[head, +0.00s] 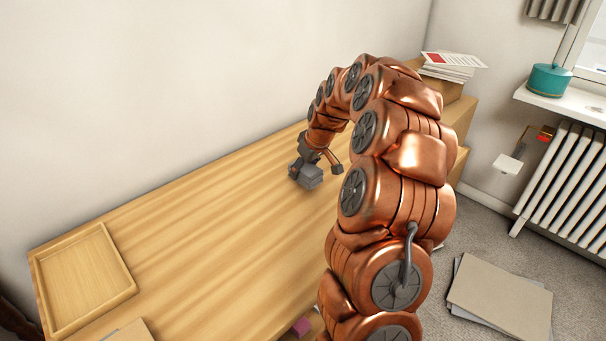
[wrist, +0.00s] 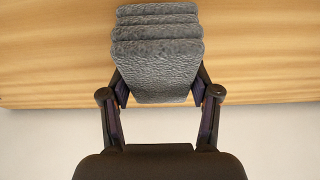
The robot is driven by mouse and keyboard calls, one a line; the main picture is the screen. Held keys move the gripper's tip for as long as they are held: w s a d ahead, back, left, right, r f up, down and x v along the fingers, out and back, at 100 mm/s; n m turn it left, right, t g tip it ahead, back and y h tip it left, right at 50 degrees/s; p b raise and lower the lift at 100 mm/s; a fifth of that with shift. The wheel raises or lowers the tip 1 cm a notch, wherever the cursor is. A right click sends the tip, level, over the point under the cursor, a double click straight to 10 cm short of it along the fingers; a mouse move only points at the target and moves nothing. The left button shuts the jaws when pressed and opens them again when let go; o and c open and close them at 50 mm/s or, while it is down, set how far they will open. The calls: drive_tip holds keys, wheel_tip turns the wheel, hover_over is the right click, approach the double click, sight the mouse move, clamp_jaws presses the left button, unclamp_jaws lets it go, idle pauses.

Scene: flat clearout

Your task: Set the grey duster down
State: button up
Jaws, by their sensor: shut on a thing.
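The grey duster (wrist: 155,68) is a folded, layered grey cloth block between the fingers of my gripper (wrist: 160,92) in the wrist view. My gripper is shut on it, with one finger at each side. In the head view the duster (head: 308,178) is at or just above the wooden top (head: 200,230), near the wall-side edge. My gripper (head: 318,160) comes down on it from above. I cannot tell whether the duster touches the wood.
A shallow wooden tray (head: 128,284) lies at the left end of the top. Papers (head: 452,66) are stacked at the far right end. The middle of the top is bare.

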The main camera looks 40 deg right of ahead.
drive_tip(key=s+a, duration=0.1)
drive_tip(key=s, duration=0.4)
drive_tip(key=s+a+r+b, duration=0.1)
drive_tip(key=s, duration=0.4)
drive_tip(key=s+a, duration=0.1)
drive_tip(key=s, duration=0.4)
drive_tip(key=shift+s+a+r, duration=0.1)
drive_tip(key=shift+a+r, duration=0.1)
drive_tip(key=shift+a, duration=0.2)
drive_tip(key=shift+a, duration=0.1)
drive_tip(key=w+a+r+p, duration=0.2)
drive_tip(key=w+a+p, duration=0.2)
drive_tip(key=a, duration=0.4)
drive_tip(key=w+a+r+m+p, duration=0.1)
drive_tip(key=w+a+r+p, duration=0.1)
drive_tip(key=w+a+p, duration=0.3)
drive_tip(key=w+a+r+p, duration=0.2)
drive_tip(key=w+a+p, duration=0.3)
drive_tip(key=a, duration=0.5)
drive_tip(key=shift+a+m+h, duration=0.3)
drive_tip(key=shift+a, duration=0.05)
drive_tip(key=shift+s+f, duration=0.1)
